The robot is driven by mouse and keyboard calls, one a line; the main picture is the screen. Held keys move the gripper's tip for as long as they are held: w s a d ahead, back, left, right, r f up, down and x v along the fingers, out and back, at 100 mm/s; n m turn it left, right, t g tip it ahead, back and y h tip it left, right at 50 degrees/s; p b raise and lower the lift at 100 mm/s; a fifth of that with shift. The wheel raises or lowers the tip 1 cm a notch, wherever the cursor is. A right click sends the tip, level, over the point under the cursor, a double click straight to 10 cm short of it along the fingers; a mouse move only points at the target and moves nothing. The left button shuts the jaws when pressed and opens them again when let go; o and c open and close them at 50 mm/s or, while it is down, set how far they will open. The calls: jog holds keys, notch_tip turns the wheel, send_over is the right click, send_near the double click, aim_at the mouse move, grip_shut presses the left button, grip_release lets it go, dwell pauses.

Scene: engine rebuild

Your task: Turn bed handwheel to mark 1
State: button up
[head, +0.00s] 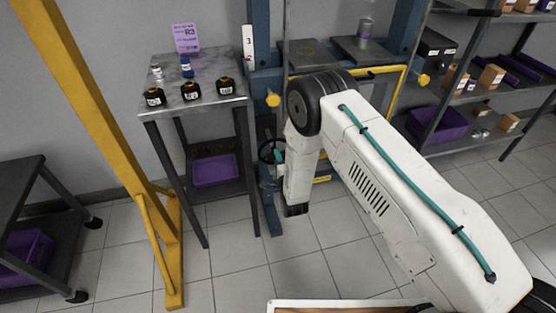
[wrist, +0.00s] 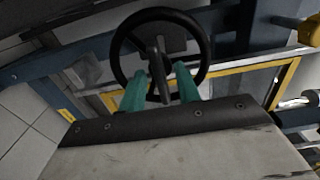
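The bed handwheel is a black ring with a grey spoke and hub. It is large in the wrist view (wrist: 119,62), and small and partly covered by my arm in the head view (head: 262,148). My gripper (wrist: 162,78) has two teal fingers at the wheel's lower part, one on each side of a grey bar in the wheel's middle. The fingers are apart, with gaps seen beside the bar; contact cannot be told. A white mark plate (head: 248,43) on the blue press post shows a 3 and a small red mark; its other figures are too small to read.
The blue press frame (head: 260,25) carries yellow knobs (head: 272,99). A steel side table (head: 205,70) with several black labelled parts stands left of it. A yellow post (head: 90,105) stands further left, shelves with boxes (head: 470,85) at right. Floor between is clear.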

jog(key=shift+c, duration=0.3)
grip_shut()
jog(key=shift+n, duration=0.4)
jog(key=shift+f+n, duration=0.1)
jog(key=shift+n, duration=14.4)
